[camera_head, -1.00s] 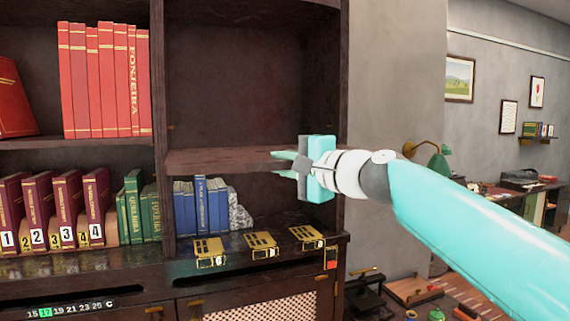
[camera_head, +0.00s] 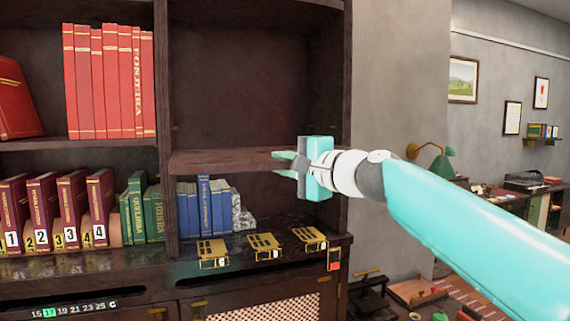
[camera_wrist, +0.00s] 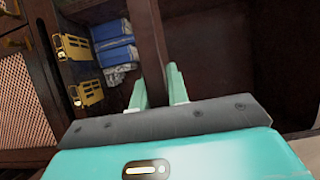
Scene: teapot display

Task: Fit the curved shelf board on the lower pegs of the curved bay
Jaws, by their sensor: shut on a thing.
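The curved shelf board (camera_head: 215,160) is dark brown and lies roughly level across the bay (camera_head: 250,80), above the blue books. Its left end meets the left upright in the picture; I cannot tell whether it rests on pegs. My gripper (camera_head: 284,163) is shut on the board's front edge near its right end. In the wrist view, the board (camera_wrist: 150,45) runs away between the two pale green fingertips (camera_wrist: 158,90). A small brass peg (camera_head: 174,128) shows on the left upright above the board. The pegs under the board are hidden.
Blue books (camera_head: 205,205) and a grey stone-like block (camera_head: 242,215) stand below the board. Several brass plates (camera_head: 263,247) sit along the front ledge. The bay above the board is empty.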

